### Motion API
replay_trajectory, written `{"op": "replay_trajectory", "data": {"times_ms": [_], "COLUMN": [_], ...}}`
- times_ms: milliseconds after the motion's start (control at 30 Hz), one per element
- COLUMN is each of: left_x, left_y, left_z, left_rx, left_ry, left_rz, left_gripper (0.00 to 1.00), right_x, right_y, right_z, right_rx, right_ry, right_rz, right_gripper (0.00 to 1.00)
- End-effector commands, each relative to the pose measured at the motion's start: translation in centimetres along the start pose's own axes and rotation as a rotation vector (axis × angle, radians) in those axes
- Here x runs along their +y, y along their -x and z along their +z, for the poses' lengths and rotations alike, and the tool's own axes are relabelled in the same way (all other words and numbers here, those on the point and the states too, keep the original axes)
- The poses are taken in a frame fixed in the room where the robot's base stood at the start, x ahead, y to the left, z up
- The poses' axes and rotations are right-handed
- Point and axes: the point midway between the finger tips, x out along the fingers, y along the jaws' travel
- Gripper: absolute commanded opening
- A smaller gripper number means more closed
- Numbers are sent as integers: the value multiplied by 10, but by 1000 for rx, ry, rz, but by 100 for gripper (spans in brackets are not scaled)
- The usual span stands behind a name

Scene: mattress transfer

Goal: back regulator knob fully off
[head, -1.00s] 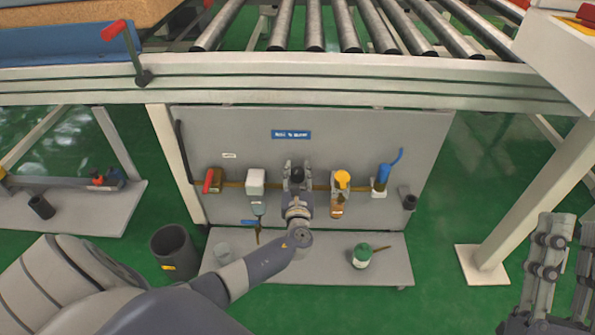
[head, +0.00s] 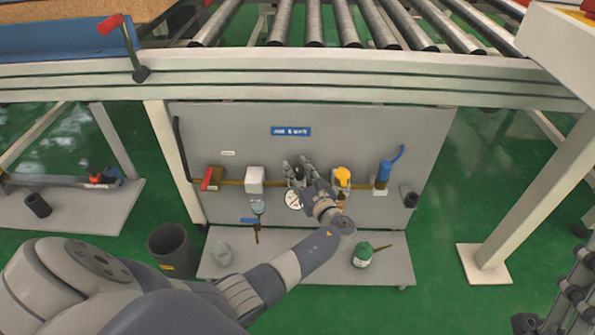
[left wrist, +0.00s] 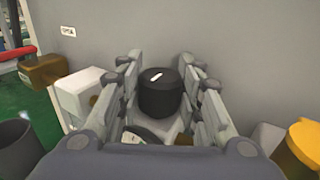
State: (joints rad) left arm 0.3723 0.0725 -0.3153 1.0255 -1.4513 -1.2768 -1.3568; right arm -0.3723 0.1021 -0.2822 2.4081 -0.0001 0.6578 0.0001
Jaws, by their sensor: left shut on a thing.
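The black regulator knob (head: 297,173) sits on the pipe line of the grey panel. A round white gauge (head: 293,199) shows just below it. My left gripper (head: 302,172) is at the knob, with its wrist angled down to the right. In the left wrist view the knob (left wrist: 160,93), with a short white mark on top, sits between the fingers of my left gripper (left wrist: 160,100), which is shut on it. The gauge is partly hidden there behind the gripper. My right gripper (head: 572,300) is only partly in view at the lower right edge; its jaws are unclear.
A red-handled valve (head: 212,179), a white box (head: 254,180), a yellow-topped unit (head: 342,178) and a blue-handled valve (head: 383,176) share the panel. A green-capped bottle (head: 363,254) stands on the lower shelf (head: 310,270). The conveyor frame (head: 400,82) overhangs the panel.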

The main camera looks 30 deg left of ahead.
Motion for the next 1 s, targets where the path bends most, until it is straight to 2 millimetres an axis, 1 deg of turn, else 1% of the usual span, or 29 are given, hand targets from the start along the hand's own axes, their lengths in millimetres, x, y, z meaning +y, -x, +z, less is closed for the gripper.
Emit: {"op": "replay_trajectory", "data": {"times_ms": [33,267,300,367,400,667,767,867,1000], "left_x": [0,0,0,0,0,0,0,-1,-1], "left_y": [-1,-2,-2,-2,-1,0,3,13,40], "left_z": [2,3,3,3,2,1,0,0,0], "left_rx": [-4,-5,-5,-4,-4,-2,-1,0,1], "left_ry": [2,2,2,2,2,1,1,1,2], "left_rz": [1,0,0,0,0,0,-1,-2,-3], "left_gripper": [10,10,38,51,55,55,55,55,55], "right_x": [0,0,0,0,0,0,0,0,0], "right_y": [0,0,0,0,0,0,0,0,0], "right_z": [0,0,0,0,0,0,0,0,0], "right_rx": [1,1,1,1,1,0,-1,-1,-1], "right_ry": [0,0,0,0,0,0,-1,-1,0], "right_rz": [0,0,0,0,0,0,1,1,1], "right_gripper": [33,33,33,33,33,33,33,33,33]}}
